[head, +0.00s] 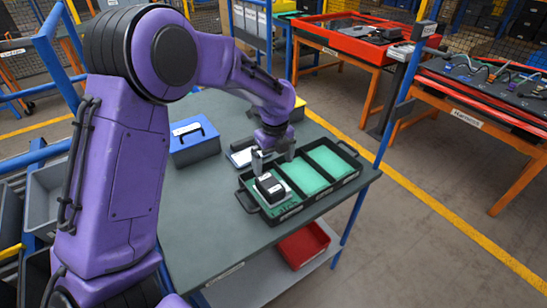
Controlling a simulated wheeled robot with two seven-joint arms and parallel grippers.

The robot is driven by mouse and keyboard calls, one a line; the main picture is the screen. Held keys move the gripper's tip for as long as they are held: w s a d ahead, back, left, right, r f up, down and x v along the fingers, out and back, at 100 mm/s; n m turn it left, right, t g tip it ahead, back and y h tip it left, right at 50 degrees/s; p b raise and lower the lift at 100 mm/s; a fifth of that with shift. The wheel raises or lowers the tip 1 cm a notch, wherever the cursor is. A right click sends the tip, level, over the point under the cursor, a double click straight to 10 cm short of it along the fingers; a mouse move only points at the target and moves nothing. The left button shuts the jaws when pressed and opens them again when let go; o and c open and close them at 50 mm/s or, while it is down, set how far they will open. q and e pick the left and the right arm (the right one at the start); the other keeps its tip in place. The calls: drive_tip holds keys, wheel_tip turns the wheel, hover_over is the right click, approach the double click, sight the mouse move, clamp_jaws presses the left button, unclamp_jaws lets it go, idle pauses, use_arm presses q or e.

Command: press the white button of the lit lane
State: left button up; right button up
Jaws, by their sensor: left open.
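The tray has green sections (331,162). A black block with a pale top edge (270,188) sits in the nearest section, just below and in front of the fingers. No contact between fingers and block can be seen. My right gripper is not in view.
A red bin (303,245) sits on the lower shelf. Orange-legged benches with red trays (362,45) stand behind. The floor at right is clear.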

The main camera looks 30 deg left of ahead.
use_arm(q)
drive_tip(key=shift+r, duration=1.6)
